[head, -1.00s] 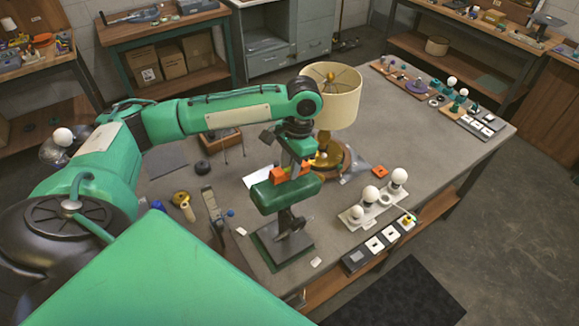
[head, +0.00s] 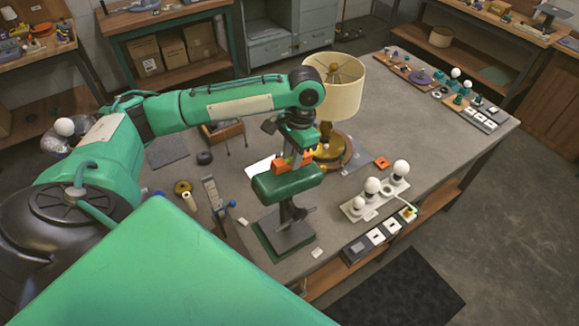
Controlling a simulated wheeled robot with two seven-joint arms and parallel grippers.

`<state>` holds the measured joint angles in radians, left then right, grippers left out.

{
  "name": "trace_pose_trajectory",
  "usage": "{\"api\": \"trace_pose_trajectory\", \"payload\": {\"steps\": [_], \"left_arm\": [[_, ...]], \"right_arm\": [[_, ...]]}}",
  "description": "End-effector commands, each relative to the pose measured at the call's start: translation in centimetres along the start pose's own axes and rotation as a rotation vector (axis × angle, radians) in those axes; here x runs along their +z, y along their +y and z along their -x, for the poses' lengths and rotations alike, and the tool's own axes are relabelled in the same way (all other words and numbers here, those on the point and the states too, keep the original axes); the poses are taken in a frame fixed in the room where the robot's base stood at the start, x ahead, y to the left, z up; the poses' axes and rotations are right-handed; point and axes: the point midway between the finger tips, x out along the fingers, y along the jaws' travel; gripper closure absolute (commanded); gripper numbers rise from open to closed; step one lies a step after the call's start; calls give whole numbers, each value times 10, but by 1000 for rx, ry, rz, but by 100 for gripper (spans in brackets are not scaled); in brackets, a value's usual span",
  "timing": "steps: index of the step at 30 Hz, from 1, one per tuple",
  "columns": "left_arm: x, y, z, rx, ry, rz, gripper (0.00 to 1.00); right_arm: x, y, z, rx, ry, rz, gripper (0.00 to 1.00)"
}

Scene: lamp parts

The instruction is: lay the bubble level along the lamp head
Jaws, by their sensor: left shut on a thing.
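The lamp head (head: 287,187) is a green, rounded, elongated body on a short stand with a dark square base (head: 285,238), near the front edge of the grey table. The bubble level (head: 280,167) is a small orange bar with a greenish middle. It lies low over the top of the lamp head, roughly along its length; I cannot tell whether it touches. My left gripper (head: 294,155) comes from above and is shut on the level, its fingers partly hidden by the wrist. My right gripper is not in view.
A table lamp with a cream shade (head: 334,88) stands close behind my left wrist. A white strip with several bulbs (head: 372,199) and a row of switches (head: 377,237) lie to the right. A metal tool (head: 212,194) lies left of the stand. The table's right middle is clear.

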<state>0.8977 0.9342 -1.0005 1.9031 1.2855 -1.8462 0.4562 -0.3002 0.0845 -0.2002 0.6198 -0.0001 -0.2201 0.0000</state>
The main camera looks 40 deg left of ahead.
Motion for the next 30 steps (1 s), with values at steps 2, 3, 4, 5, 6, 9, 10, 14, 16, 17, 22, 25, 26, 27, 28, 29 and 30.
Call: {"api": "trace_pose_trajectory", "payload": {"steps": [2,3,4,5,6,9,10,14,16,17,22,25,26,27,28,29,30], "left_arm": [[0,0,0,0,0,0,97],[0,0,0,0,0,0,97],[0,0,0,0,1,0,97],[0,0,0,0,1,0,97],[0,0,0,0,1,0,97],[0,0,0,0,1,0,97],[0,0,0,0,1,0,97],[0,0,-1,0,0,0,97],[0,0,-2,0,0,0,97],[0,0,-2,0,1,0,97],[0,0,-6,0,0,0,97],[0,0,-8,0,0,0,97],[0,0,-8,0,0,0,97],[0,0,-9,0,0,0,97],[0,0,-9,0,0,0,97],[0,0,-10,0,0,0,97],[0,0,-11,0,0,0,97]], "right_arm": [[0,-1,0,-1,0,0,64],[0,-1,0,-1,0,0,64],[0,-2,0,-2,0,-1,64],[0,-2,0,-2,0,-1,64],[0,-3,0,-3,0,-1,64],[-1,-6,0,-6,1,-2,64],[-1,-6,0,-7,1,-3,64],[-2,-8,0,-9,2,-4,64],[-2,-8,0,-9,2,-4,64],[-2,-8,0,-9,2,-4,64],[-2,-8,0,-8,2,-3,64],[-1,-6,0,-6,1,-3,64],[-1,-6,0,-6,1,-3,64],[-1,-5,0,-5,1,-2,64],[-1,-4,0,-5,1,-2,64],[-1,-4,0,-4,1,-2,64],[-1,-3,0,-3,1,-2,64]]}}
